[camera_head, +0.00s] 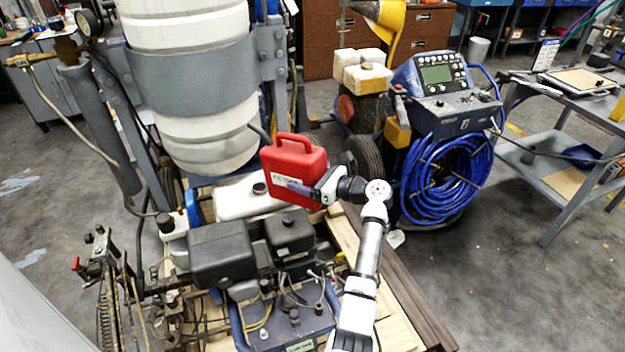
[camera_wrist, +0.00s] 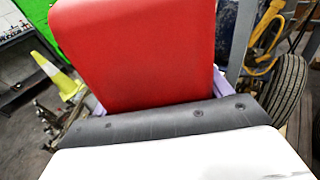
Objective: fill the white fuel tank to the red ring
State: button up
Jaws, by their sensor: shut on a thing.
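A red fuel can (camera_head: 293,165) with a top handle and a pale label hangs close above the machine, roughly upright. My gripper (camera_head: 303,188) is shut on the can from the right. In the wrist view the can's red body (camera_wrist: 135,55) fills the upper middle, between the pale purple fingers. The white fuel tank (camera_head: 232,199) lies behind the black engine covers, just left of and below the can. A dark round fitting (camera_head: 259,188) is on its top; I cannot tell whether it is open. The can hides the tank's right part. I see no red ring and no fuel level.
A large white drum (camera_head: 190,50) in a grey band stands behind the tank. Black engine covers (camera_head: 222,252) lie in front. A blue hose reel (camera_head: 445,175) under a control console stands at right, near a grey cart (camera_head: 540,165).

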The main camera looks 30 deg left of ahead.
aim_at(322, 172)
jog(key=shift+w+d+r+h+p, duration=0.1)
jog(key=shift+d+r+h+p, duration=0.35)
jog(key=shift+d+h, duration=0.15)
jog(key=shift+d+r+h+p, duration=0.35)
jog(key=shift+d+h+p, duration=0.05)
jog(key=shift+d+h, duration=0.2)
jog(key=shift+d+r+h, duration=0.35)
jog(key=shift+d+h, duration=0.1)
jog(key=shift+h, duration=0.45)
jog(key=shift+d+r+h+b, duration=0.15)
jog(key=shift+h+b, duration=0.3)
jog(key=shift+h, duration=0.25)
jog(key=shift+r+h, duration=0.2)
jog(key=shift+h, duration=0.1)
jog(key=shift+d+h+p, duration=0.1)
jog(key=shift+h+p, duration=0.2)
jog(key=shift+p, duration=1.1)
dwell(3.5)
